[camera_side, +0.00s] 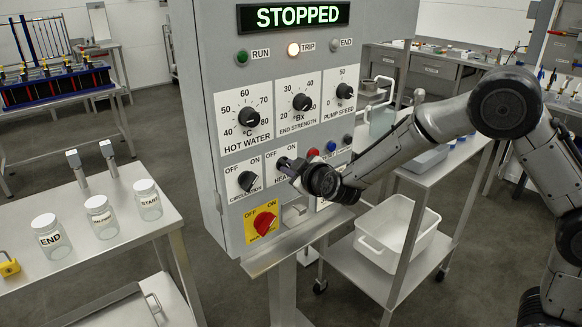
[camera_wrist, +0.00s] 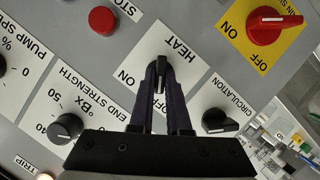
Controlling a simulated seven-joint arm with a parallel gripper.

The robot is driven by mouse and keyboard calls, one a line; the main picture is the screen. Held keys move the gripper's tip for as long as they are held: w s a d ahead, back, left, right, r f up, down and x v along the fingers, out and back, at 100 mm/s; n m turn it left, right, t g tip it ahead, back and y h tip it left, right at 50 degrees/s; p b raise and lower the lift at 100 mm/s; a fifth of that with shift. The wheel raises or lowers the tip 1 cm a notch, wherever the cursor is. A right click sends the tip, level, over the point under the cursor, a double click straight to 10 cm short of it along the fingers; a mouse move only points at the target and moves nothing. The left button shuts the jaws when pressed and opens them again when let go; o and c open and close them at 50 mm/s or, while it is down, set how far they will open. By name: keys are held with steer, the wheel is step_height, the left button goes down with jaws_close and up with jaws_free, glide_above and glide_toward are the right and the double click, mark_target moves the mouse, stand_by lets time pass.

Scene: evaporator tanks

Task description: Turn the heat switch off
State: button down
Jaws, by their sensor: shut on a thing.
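The control panel (camera_side: 215,110) carries a HEAT plate (camera_side: 276,158) with OFF and ON marks. In the wrist view, the black heat switch (camera_wrist: 160,72) sits on its white plate (camera_wrist: 150,62), and the picture is turned round. My gripper (camera_wrist: 160,80) is shut on the switch knob, one dark finger on each side. I cannot tell which mark the knob points to. In the side view my gripper (camera_side: 289,165) reaches the panel from the right and covers most of the switch.
The circulation switch (camera_side: 246,181) is close by on the left, and the red main switch (camera_side: 264,222) is below. A red button (camera_wrist: 103,20) is near in the wrist view. The display (camera_side: 294,15) reads STOPPED and the TRIP lamp (camera_side: 293,49) is lit. A shelf (camera_side: 297,240) juts out below.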

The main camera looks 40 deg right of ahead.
steer(key=shift+a+f+n+h, duration=0.15)
steer(key=shift+n+h, duration=0.15)
steer(key=shift+n, duration=0.3)
stand_by(0.3)
steer(key=c, duration=0.9)
jaws_free()
steer(key=v, duration=1.4)
steer(key=shift+f, duration=0.1)
steer(key=shift+w, duration=0.1)
